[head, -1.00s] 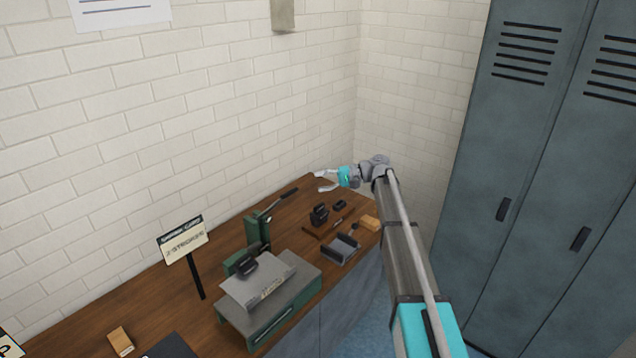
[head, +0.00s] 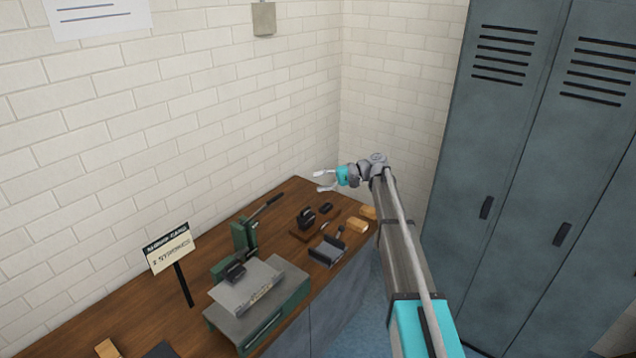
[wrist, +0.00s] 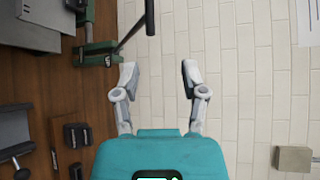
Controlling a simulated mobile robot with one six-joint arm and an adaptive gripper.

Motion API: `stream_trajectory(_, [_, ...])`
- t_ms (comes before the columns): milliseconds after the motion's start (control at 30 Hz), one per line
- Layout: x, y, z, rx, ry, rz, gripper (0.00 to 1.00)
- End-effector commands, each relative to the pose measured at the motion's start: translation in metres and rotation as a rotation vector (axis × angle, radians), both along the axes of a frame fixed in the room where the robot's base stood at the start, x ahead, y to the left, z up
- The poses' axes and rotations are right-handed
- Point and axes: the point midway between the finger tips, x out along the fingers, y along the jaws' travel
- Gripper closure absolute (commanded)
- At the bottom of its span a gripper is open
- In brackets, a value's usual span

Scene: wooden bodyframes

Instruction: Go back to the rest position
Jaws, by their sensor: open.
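My gripper (head: 322,181) is open and empty at the end of my outstretched arm. In the head view it is in the air near the far end of the wooden workbench (head: 142,318), with the white brick wall behind it. In the wrist view my gripper (wrist: 158,78) shows two fingers spread apart with nothing between them. Beyond the fingertips are the white wall and the black lever of the green press (wrist: 97,54). The fingers appear apart from the lever.
The green press (head: 243,237) stands on the bench behind a grey-green base (head: 285,300). A sign on a post (head: 168,250), a dark tray (head: 326,250) and small wooden blocks (head: 357,226) are also there. Tall blue-grey lockers (head: 500,150) stand at right.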

Motion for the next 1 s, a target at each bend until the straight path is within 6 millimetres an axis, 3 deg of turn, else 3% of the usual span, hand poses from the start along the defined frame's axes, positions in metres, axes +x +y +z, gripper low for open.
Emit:
stream_trajectory(567, [-0.006,0.0,-0.004,-0.014,-0.001,0.0,0.45])
stream_trajectory(767, [-0.037,-0.001,-0.028,-0.117,-0.014,-0.006,0.45])
stream_trajectory(1000, [-0.106,-0.014,-0.082,-0.367,-0.05,-0.015,0.45])
